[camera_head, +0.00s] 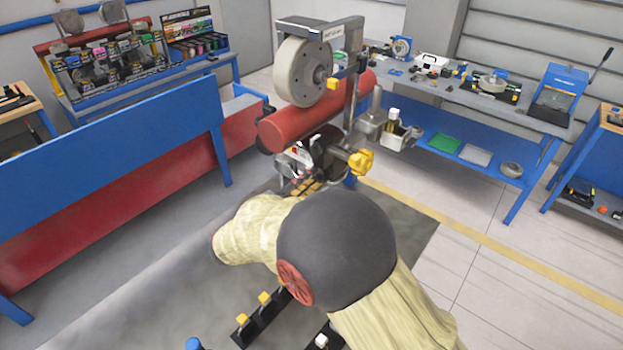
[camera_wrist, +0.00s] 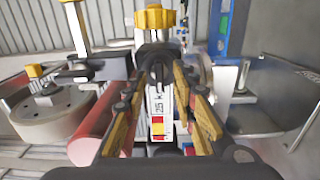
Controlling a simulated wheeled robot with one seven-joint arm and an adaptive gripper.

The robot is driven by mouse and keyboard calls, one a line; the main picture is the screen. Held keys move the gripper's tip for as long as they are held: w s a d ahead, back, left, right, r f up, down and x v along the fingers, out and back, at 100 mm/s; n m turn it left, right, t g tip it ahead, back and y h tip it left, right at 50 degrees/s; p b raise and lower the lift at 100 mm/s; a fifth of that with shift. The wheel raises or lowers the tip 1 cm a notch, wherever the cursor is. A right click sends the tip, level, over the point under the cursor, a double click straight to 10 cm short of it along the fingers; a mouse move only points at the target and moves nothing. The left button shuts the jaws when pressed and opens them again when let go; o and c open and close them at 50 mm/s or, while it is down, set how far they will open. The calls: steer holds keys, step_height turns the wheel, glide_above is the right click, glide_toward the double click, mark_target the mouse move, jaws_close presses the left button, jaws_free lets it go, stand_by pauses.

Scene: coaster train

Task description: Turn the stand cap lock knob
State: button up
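A large yellow lobed knob (camera_head: 361,162) sits on the side of the machine, below the red cylinder. A white label with red and yellow squares (camera_wrist: 158,112) shows between the fingers. In the head view my gripper (camera_head: 306,186) is partly hidden behind my wrist, left of and below the knob.
A red cylinder (camera_head: 310,120) and a large grey wheel (camera_head: 303,72) stand above the knob. The cylinder (camera_wrist: 97,130) lies close to the left finger in the wrist view. Blue workbenches (camera_head: 510,148) stand behind. A metal tray (camera_wrist: 240,97) is at the right.

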steer(key=shift+w+d, duration=0.4)
steer(key=shift+d, duration=0.05)
steer(key=c, duration=0.4)
jaws_close()
